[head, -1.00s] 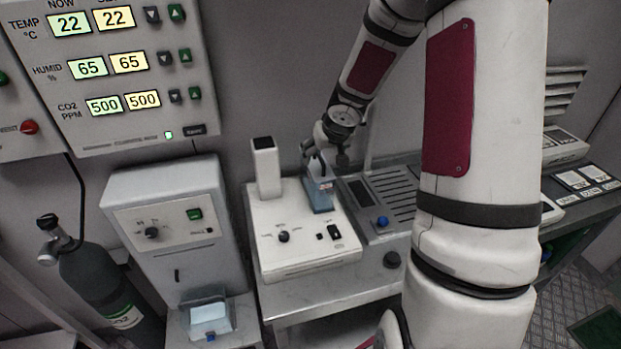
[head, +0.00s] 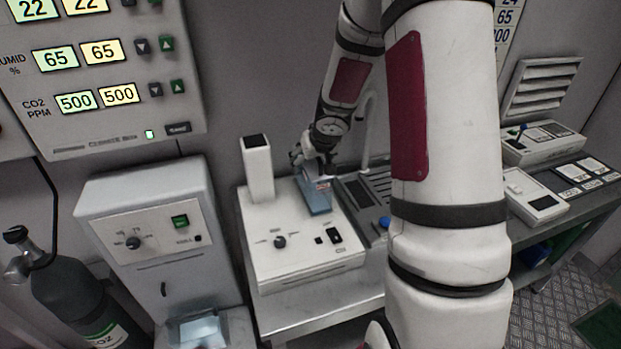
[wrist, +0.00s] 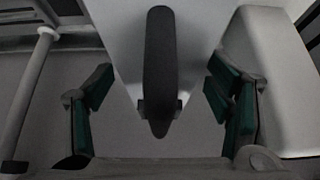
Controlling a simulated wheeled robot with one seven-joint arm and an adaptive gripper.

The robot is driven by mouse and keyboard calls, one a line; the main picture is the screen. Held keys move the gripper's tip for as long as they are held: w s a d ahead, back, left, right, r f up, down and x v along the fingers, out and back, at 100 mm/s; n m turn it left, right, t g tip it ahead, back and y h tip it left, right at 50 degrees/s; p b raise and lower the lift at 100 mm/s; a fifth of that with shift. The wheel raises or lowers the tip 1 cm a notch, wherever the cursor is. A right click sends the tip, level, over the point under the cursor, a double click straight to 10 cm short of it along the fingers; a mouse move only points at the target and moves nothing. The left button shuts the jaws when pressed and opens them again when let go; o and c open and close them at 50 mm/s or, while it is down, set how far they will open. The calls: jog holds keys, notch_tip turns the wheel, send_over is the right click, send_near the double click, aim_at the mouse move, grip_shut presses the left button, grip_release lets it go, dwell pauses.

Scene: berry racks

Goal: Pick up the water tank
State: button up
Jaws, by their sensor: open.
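The water tank appears to be the small blue box (head: 315,200) standing upright on the white device (head: 300,262). My gripper (head: 312,170) is directly over its top and hides the upper part. In the wrist view, a dark elongated handle-like part (wrist: 160,62) lies between the two green-padded fingers of my gripper (wrist: 160,85). The fingers are apart, one on each side of it, with a visible gap on both sides. The gripper is open and holds nothing. Whether that dark part belongs to the tank cannot be told for certain.
A white square post (head: 258,172) rises from the device just left of the tank. A grey slotted unit (head: 366,195) stands close on the right. A white cabinet (head: 150,205) and dark gas cylinder (head: 65,300) are at left, below a control panel (head: 105,80).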

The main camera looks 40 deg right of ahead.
jog(key=c, duration=1.6)
grip_shut()
jog(key=shift+r, duration=0.15)
